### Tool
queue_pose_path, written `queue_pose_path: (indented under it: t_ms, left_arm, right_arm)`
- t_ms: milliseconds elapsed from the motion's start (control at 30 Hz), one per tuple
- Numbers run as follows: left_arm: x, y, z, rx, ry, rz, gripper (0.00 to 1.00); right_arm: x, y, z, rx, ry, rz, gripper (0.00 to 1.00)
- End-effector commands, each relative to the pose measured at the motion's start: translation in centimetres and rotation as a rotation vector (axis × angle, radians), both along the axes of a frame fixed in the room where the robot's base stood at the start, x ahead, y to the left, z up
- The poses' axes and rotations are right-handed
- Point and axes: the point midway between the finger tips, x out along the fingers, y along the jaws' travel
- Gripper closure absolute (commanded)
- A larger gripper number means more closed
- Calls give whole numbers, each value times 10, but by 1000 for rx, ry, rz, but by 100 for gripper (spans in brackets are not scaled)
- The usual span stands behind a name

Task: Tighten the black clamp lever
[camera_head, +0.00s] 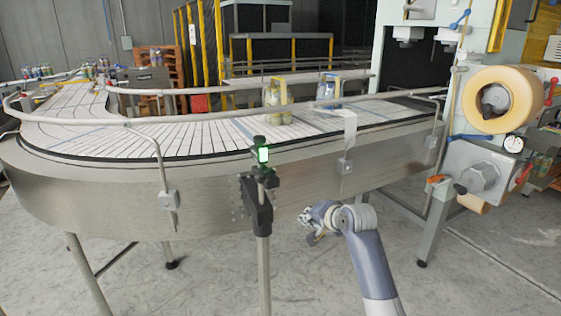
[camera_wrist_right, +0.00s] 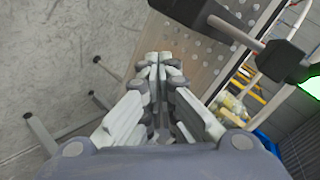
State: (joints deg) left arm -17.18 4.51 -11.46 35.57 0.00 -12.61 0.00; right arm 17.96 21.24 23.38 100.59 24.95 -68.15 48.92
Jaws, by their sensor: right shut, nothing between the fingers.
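A black clamp (camera_head: 257,205) sits on a grey upright post in front of the conveyor's side, below a sensor with a lit green face (camera_head: 263,155). Its lever cannot be told clearly from its body. My right gripper (camera_head: 306,222) is right of the clamp and apart from it, low in front of the conveyor. In the right wrist view the gripper (camera_wrist_right: 158,60) is shut with its fingertips together and nothing between them. Part of a black clamp body (camera_wrist_right: 182,8) shows at the top edge there, with a rod running right from it. My left gripper is out of view.
The curved conveyor (camera_head: 100,190) has a steel side wall and a guide rail. Two bottle packs (camera_head: 277,100) (camera_head: 328,92) stand on its belt. A machine with a tape roll (camera_head: 502,100) stands at the right. The floor in front is clear.

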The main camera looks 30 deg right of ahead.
Motion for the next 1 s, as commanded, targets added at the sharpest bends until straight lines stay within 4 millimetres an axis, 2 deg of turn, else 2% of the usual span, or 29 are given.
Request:
queue_pose_path:
  t_ms: [33, 200, 400, 533, 633, 767, 867, 1000]
  left_arm:
    - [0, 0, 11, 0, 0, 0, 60]
    - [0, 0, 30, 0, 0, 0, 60]
    - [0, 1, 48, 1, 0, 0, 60]
    - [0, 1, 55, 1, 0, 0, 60]
    - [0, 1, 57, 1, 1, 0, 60]
    - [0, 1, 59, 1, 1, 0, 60]
    - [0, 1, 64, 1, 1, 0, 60]
    - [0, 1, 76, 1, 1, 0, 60]
  right_arm:
    - [-7, -6, 18, 23, -21, 23, 100]
    - [-28, -10, 69, 122, -111, 126, 100]
    - [-54, -4, 138, 217, -218, 256, 100]
    - [-67, 3, 171, 259, -265, 321, 100]
    - [-72, 7, 185, 279, -286, 352, 100]
    - [-72, 10, 191, 290, -298, 366, 100]
    - [-63, 12, 191, 292, -299, 365, 100]
    - [-41, 20, 187, 294, -300, 365, 100]
